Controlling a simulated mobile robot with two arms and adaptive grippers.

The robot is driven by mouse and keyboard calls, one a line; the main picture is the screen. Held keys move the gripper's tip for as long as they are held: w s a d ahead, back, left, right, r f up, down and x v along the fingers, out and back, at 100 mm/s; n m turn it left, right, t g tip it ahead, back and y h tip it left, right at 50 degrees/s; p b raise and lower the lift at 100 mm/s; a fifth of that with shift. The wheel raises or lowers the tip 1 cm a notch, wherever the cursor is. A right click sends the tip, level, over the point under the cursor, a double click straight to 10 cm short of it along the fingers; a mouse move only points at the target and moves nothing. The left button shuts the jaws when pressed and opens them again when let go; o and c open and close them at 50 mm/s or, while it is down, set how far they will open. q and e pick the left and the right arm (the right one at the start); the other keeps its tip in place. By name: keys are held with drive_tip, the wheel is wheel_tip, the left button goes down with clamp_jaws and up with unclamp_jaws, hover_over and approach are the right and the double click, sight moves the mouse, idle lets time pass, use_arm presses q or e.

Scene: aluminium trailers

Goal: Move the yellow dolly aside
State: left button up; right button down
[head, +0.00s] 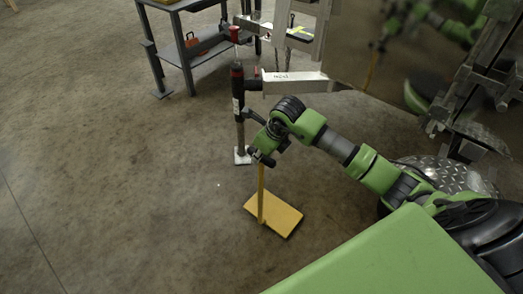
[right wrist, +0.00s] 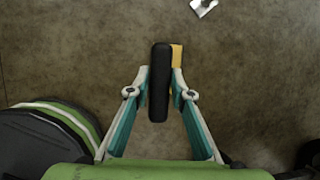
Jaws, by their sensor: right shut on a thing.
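The yellow dolly (head: 285,217) is a flat yellow plate low at the floor with an upright yellow pole (head: 261,192) at its left side. My right gripper (head: 262,157) is at the top of the pole. In the right wrist view my right gripper (right wrist: 161,78) is shut on the dolly's black handle (right wrist: 159,95), with a finger on each side. A strip of the yellow dolly (right wrist: 177,54) shows beside the handle; the rest is hidden beneath it. My left gripper is not in view.
A shiny trailer wall (head: 395,65) at the upper right mirrors my arm. A grey workbench (head: 190,45) stands at the back. Floor to the left is clear.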

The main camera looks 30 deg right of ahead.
drive_tip(key=shift+w+d+r, duration=0.1)
drive_tip(key=shift+d+r, duration=0.05)
drive_tip(key=c, duration=1.8)
unclamp_jaws()
drive_tip(key=shift+s+f, duration=0.3)
drive_tip(key=shift+f, duration=0.25)
drive_tip(key=shift+w, duration=0.1)
drive_tip(key=shift+r, duration=0.1)
drive_tip(key=shift+r, duration=0.1)
